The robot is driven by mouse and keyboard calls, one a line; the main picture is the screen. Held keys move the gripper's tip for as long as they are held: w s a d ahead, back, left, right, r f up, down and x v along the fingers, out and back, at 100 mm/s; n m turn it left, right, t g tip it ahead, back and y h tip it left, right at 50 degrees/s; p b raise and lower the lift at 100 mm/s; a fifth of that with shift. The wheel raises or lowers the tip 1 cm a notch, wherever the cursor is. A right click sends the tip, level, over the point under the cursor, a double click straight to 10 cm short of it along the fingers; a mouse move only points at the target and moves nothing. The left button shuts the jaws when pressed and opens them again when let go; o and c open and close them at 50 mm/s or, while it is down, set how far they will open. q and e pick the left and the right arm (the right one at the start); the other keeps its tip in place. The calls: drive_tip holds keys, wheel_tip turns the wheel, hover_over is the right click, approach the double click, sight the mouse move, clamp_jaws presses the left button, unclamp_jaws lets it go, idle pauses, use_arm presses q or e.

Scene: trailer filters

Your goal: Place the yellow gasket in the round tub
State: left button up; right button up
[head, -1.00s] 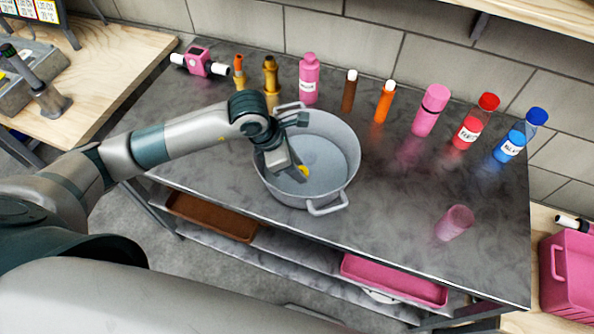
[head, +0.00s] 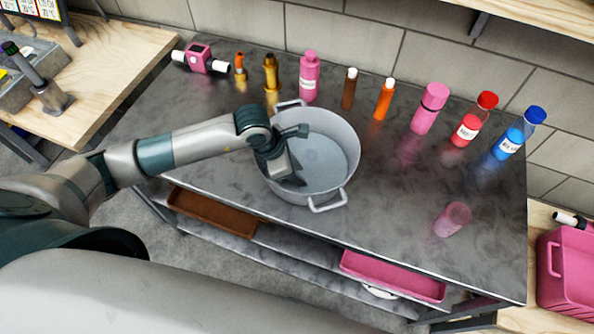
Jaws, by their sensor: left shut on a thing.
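The round tub (head: 343,172) is a grey metal pot with two loop handles, standing upright on the dark table. My left gripper (head: 295,180) reaches in over its left rim, fingers pointing down inside the left part of the tub. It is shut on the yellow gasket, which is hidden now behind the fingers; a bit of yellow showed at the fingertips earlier. The visible tub floor is bare. My right gripper is not in view.
Behind the tub stand a pink bottle (head: 309,78), a brown tube (head: 349,90), an orange tube (head: 384,99), a pink flask (head: 429,108), a red bottle (head: 474,120) and a blue bottle (head: 519,134). A pink cup (head: 453,220) stands front right.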

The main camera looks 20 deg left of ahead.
use_arm(q)
drive_tip(key=shift+f, duration=0.1)
drive_tip(key=o, duration=0.7)
drive_tip(key=shift+c, duration=0.2)
drive_tip(key=o, duration=0.4)
drive_tip(key=shift+s+a+r+b, duration=0.1)
drive_tip(key=shift+a+r+b, duration=0.2)
drive_tip(key=shift+r, duration=0.35)
drive_tip(key=b+v, duration=0.3)
drive_tip(key=v, duration=0.7)
drive_tip(key=shift+r, duration=0.4)
